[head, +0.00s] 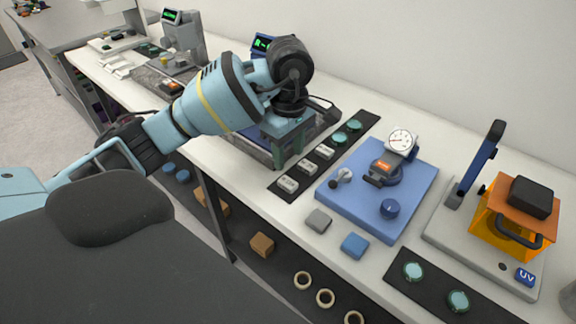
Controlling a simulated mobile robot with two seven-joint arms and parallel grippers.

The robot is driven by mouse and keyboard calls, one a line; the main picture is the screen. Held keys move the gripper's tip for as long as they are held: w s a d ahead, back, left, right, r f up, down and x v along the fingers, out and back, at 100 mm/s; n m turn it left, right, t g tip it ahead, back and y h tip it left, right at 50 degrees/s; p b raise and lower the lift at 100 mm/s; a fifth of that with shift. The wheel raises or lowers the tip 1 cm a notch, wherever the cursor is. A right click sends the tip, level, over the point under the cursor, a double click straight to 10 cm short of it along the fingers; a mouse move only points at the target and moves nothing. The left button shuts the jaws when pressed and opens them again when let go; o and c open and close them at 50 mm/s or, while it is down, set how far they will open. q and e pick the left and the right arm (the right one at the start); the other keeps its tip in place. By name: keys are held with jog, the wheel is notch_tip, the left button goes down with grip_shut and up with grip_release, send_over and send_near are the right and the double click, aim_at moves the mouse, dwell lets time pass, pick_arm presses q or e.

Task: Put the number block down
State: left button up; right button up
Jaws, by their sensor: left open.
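My left gripper (290,147) reaches in from the left and points down, with its teal fingers apart over the dark tray. I see nothing held in it, though the arm partly hides the space between and behind the fingers. Three small pale blocks with dark markings lie in a row on a black mat (273,190), just right of the gripper: a front block (288,184), a middle block (307,167) and a back block (325,151). Their markings are too small to read. My right gripper is not in view.
Teal discs (339,138) lie at the mat's far end. A blue plate (345,205) with a dial gauge (401,141) stands to the right. A grey block (318,220) and a blue block (354,245) lie near the front edge. An orange box (494,222) stands far right.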

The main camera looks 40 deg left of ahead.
pick_arm(q)
notch_tip(320, 180, up, 4)
jog(key=shift+f, duration=0.1)
